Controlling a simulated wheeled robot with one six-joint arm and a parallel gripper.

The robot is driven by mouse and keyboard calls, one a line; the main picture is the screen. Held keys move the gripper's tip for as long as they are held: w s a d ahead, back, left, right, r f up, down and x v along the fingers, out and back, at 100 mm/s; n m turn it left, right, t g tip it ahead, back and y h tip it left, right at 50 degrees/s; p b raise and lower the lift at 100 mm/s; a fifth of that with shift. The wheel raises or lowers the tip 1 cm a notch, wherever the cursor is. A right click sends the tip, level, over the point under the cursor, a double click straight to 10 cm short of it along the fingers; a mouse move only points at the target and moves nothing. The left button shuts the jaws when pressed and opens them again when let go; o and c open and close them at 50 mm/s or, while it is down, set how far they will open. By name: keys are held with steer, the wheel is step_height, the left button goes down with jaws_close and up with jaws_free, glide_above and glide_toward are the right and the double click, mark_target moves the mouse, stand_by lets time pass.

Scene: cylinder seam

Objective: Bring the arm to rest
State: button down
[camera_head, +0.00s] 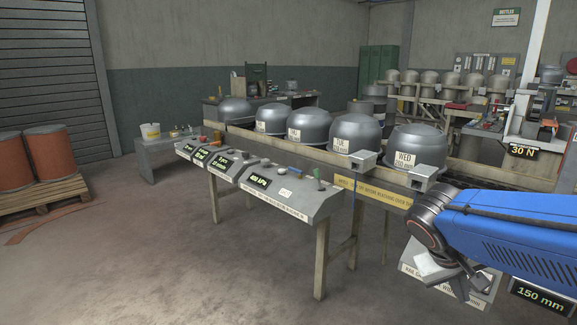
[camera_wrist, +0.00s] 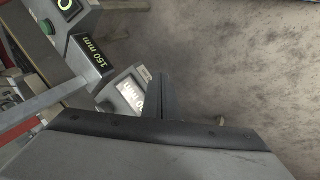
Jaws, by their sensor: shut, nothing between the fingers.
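My blue arm reaches in from the right edge in the head view. My gripper (camera_head: 462,282) hangs at its end, low at the right, in front of a grey box with a partly hidden label. In the wrist view, a dark finger (camera_wrist: 158,97) stands up from the grey gripper body and I see nothing held. The fingers are shut and empty. A black "150 mm" display (camera_head: 541,297) is just right of the gripper and below the arm; it also shows in the wrist view (camera_wrist: 90,55).
A sloped control console (camera_head: 290,205) with several displays stands left of the gripper. Behind it, several grey domes, one marked WED (camera_head: 415,150), line a bench. A "30 N" display (camera_head: 522,151) is above the arm. Open floor (camera_head: 150,250) lies left; orange drums (camera_head: 47,157) stand on a pallet.

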steer(key=s+a+f+t+y, duration=0.2)
steer(key=s+a+y, duration=0.3)
steer(key=s+a, duration=0.3)
steer(key=shift+s+n+t+y, duration=0.2)
steer(key=shift+n+t+y, duration=0.2)
